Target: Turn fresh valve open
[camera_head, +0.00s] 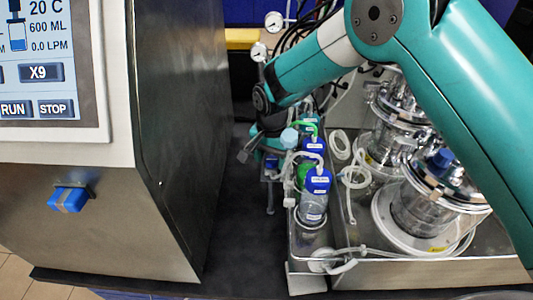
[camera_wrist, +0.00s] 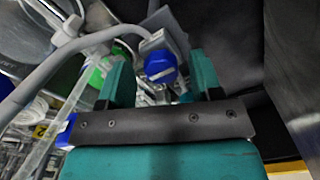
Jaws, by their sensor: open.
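In the wrist view a blue valve knob (camera_wrist: 160,66) sits on a pale block with a grey hose attached. I take it for the fresh valve, though no label on it is legible. My gripper (camera_wrist: 163,82) is open, with one teal finger to each side of the knob in the picture. Gaps show beside the knob, and I cannot tell how deep it sits between the fingers. In the head view my gripper (camera_head: 262,152) is low beside the bottle row, and a small blue part (camera_head: 271,162) shows next to it; the fingertips are hard to make out.
Blue-capped bottles (camera_head: 317,183) with loose tubing stand right of my gripper. Glass vessels (camera_head: 425,205) stand on a metal tray farther right. A metal cabinet (camera_head: 180,120) rises on the left, with a blue fitting (camera_head: 68,198) on its front. The dark surface between is clear.

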